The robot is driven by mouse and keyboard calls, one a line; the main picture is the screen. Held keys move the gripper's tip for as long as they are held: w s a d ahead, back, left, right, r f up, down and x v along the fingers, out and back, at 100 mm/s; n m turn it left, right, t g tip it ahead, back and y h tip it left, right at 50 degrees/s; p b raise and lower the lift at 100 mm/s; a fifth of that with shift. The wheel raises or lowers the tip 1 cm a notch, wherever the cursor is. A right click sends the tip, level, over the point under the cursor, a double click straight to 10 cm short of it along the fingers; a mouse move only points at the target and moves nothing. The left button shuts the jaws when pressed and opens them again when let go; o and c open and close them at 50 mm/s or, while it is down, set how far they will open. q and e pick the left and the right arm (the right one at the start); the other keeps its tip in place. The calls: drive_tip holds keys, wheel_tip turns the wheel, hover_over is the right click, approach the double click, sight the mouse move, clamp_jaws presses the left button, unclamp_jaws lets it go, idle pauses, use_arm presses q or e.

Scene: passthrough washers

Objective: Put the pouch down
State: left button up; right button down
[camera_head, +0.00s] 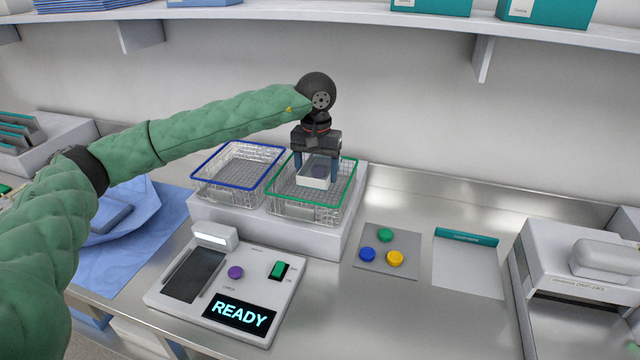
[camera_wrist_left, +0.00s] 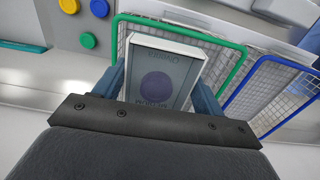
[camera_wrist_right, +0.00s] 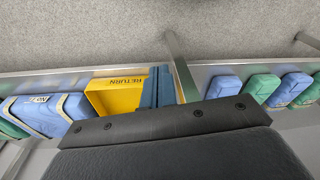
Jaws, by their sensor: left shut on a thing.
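The pouch (camera_head: 313,183) is a pale, flat packet with a grey-blue face and a dark purple round spot. It shows face-on in the left wrist view (camera_wrist_left: 165,62). My left gripper (camera_head: 317,172) points down over the green-rimmed wire basket (camera_head: 348,188) and is shut on the pouch, one blue finger at each side. The pouch is at about the basket's rim height, within its opening; I cannot tell whether it touches the basket floor. My right gripper (camera_wrist_right: 161,86) shows only in the right wrist view, its blue fingers together and empty.
A blue-rimmed wire basket (camera_head: 225,167) stands to the left on the same white stand. In front is a sealer-like device (camera_head: 228,285) reading READY. A pad with three coloured buttons (camera_head: 388,250) lies to the right. A shelf (camera_head: 360,14) runs above. A yellow RETURN bin (camera_wrist_right: 112,95) shows in the right wrist view.

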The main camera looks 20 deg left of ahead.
use_arm(q)
drive_tip(key=shift+f, duration=0.15)
drive_tip(key=shift+f+p, duration=0.45)
wheel_tip(320, 180, down, 4)
drive_tip(key=shift+f+p, duration=0.2)
drive_tip(key=shift+p, duration=0.7)
drive_tip(key=shift+f+p, duration=0.85)
drive_tip(key=shift+f, duration=1.2)
use_arm(e)
drive_tip(key=s+d+f, duration=0.3)
drive_tip(key=f, duration=0.8)
drive_tip(key=shift+f+t, duration=0.2)
drive_tip(key=shift+t, duration=0.1)
drive_tip(key=shift+a, duration=0.1)
use_arm(q)
drive_tip(key=shift+f, duration=0.15)
drive_tip(key=o, duration=0.9)
use_arm(e)
drive_tip(key=shift+r, duration=0.25)
use_arm(q)
drive_tip(key=shift+o, duration=0.2)
use_arm(e)
drive_tip(key=shift+w+r, duration=0.1)
